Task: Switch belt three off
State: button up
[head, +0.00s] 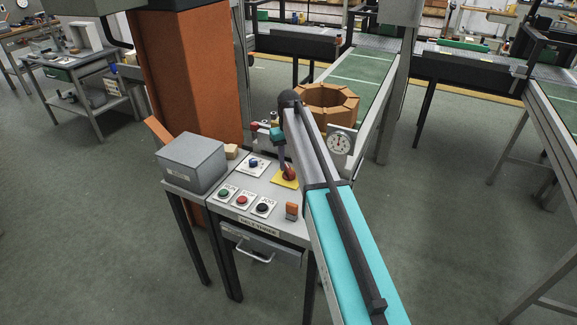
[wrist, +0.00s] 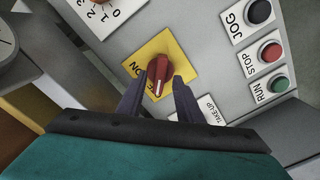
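The belt three control desk (head: 258,226) has a front label reading "BELT THREE". On it, a red rotary knob (head: 289,173) sits on a yellow plate; in the wrist view the knob (wrist: 160,73) has a white pointer line, and "ON" is legible on the plate (wrist: 142,60). The rest of the plate's lettering is partly hidden. My gripper (head: 283,158) is above the yellow plate. In the wrist view my gripper (wrist: 158,82) is open, one finger on each side of the knob; I cannot tell whether they touch it.
Green RUN (head: 224,194), red STOP (head: 242,200) and black JOG (head: 263,207) buttons line the desk's front. A grey box (head: 192,162) stands left, an orange pillar (head: 198,80) behind. A round gauge (head: 339,142) and a brown ring (head: 328,103) are close by my arm.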

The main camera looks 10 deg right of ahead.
aim_at(289, 168)
notch_tip(289, 168, up, 12)
jog(key=b, duration=0.2)
dwell(0.4)
dwell(0.5)
